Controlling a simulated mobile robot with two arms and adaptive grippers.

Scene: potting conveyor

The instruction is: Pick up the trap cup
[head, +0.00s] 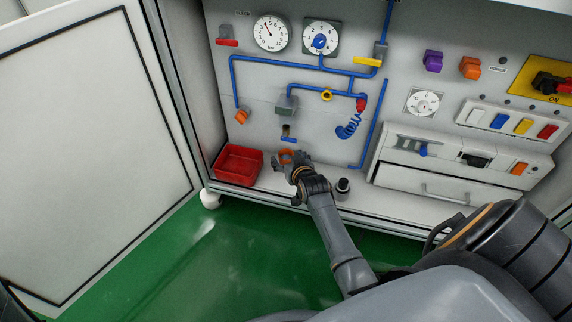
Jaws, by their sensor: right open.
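My right gripper (287,162) is open at the cabinet's bottom ledge, between the red bin and a small dark cup-shaped part. A small orange ring-like part (286,154) shows just behind its fingers, partly hidden by them. I cannot tell whether the fingers touch it. The small dark cup-shaped part (343,187) with a grey top stands upright on the ledge, right of my right wrist and apart from the fingers. I cannot tell for sure which of these two is the trap cup. My left gripper is not in view.
A red bin (238,165) sits on the ledge at left. Blue pipes (290,58), gauges (270,33) and a coiled blue hose (348,127) are on the panel above. A drawer unit (440,178) is at right. An open white door (90,140) stands at left; the green floor (235,265) is clear.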

